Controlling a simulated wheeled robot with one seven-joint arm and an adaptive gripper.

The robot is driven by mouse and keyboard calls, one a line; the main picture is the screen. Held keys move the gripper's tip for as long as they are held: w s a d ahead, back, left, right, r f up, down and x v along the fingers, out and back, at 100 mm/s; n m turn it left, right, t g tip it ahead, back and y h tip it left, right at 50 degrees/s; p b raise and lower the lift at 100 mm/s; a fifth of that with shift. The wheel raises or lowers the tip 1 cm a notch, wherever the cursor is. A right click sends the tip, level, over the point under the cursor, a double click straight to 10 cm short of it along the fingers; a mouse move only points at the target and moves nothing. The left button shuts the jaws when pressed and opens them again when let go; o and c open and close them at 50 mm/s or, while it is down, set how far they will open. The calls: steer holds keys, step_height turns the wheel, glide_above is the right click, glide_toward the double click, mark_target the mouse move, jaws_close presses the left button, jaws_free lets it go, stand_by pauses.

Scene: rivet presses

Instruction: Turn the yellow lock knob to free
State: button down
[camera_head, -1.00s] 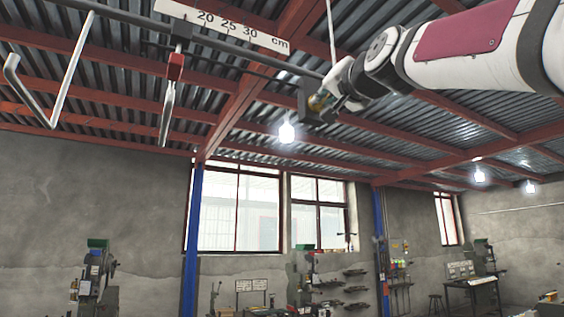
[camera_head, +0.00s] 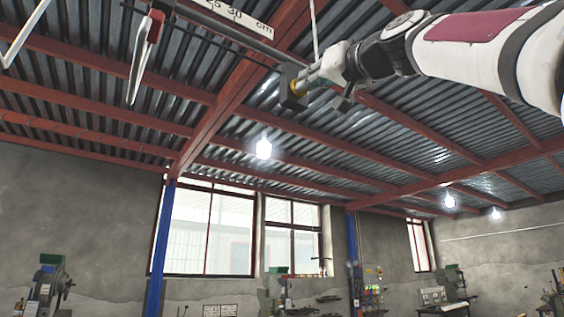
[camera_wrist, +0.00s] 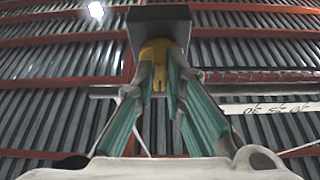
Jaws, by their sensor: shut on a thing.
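The yellow lock knob (camera_wrist: 160,52) sits on the underside of a dark block (camera_wrist: 158,20) in the wrist view. My gripper (camera_wrist: 160,75) has its two green-padded fingers closed on either side of the knob, gripping it. In the head view the knob (camera_head: 297,88) is a small yellow patch beside the block (camera_head: 288,92), mostly covered by my gripper (camera_head: 304,80). The block is on an overhead bar (camera_head: 225,25). The knob's exact turn angle cannot be told.
A thin white rod (camera_head: 314,28) rises behind my gripper. Machines and windows stand far below.

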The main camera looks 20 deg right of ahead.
steer(key=shift+n, duration=0.4)
steer(key=c, duration=1.7)
jaws_free()
steer(key=shift+o, duration=0.2)
steer(key=v, duration=1.2)
steer(key=shift+d, duration=0.15)
steer(key=shift+f, duration=0.1)
